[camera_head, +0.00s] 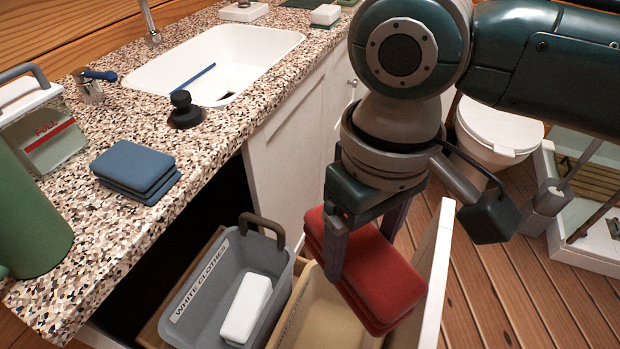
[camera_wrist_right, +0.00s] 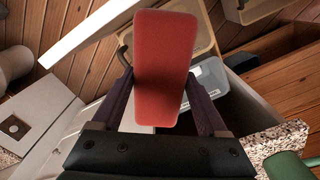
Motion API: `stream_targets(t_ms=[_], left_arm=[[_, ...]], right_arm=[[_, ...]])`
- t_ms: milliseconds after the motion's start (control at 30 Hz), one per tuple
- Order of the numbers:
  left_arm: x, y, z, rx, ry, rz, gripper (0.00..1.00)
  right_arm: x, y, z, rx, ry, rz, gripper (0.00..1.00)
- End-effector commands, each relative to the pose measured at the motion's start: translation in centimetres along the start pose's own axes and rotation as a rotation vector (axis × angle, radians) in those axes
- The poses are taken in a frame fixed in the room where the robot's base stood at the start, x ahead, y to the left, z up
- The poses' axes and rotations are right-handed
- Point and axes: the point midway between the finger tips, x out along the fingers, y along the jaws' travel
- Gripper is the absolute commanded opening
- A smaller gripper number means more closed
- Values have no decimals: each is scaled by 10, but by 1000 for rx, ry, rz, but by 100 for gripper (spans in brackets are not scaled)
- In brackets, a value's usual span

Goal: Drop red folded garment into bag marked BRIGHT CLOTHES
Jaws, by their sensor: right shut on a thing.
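My right gripper (camera_head: 364,248) is shut on the red folded garment (camera_head: 385,280), a thick two-layer bundle with one finger on each side. It holds the garment tilted over a tan bin (camera_head: 305,318) in the open drawer. The garment hides much of this bin, and no label on it is readable. In the right wrist view the garment (camera_wrist_right: 163,60) stands out between the fingers. Left of the tan bin is a grey bin (camera_head: 199,277) labelled WHITE CLOTHES, holding a white folded item (camera_head: 245,308). The BRIGHT CLOTHES marking is not visible. My left gripper is out of view.
The drawer's white front panel (camera_head: 436,270) rises just right of the garment. The grey bin's dark handle (camera_head: 262,227) stands up beside it. A blue folded garment (camera_head: 136,168) lies on the speckled counter (camera_head: 120,240). A toilet (camera_head: 497,130) stands behind my arm.

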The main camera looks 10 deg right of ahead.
Motion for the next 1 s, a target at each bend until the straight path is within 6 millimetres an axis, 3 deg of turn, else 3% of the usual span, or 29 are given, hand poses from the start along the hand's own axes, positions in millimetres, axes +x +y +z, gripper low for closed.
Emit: stream_targets(t_ms=[33, 200, 567, 1000], left_arm=[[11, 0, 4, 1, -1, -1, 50], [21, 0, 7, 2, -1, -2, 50], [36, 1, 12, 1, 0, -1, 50], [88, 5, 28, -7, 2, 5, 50]], right_arm=[[19, -4, 3, -16, -2, -1, 16], [45, -10, 8, -58, -1, 5, 16], [66, -12, 10, -77, 1, 8, 16], [113, -11, 10, -77, 2, 9, 16]])
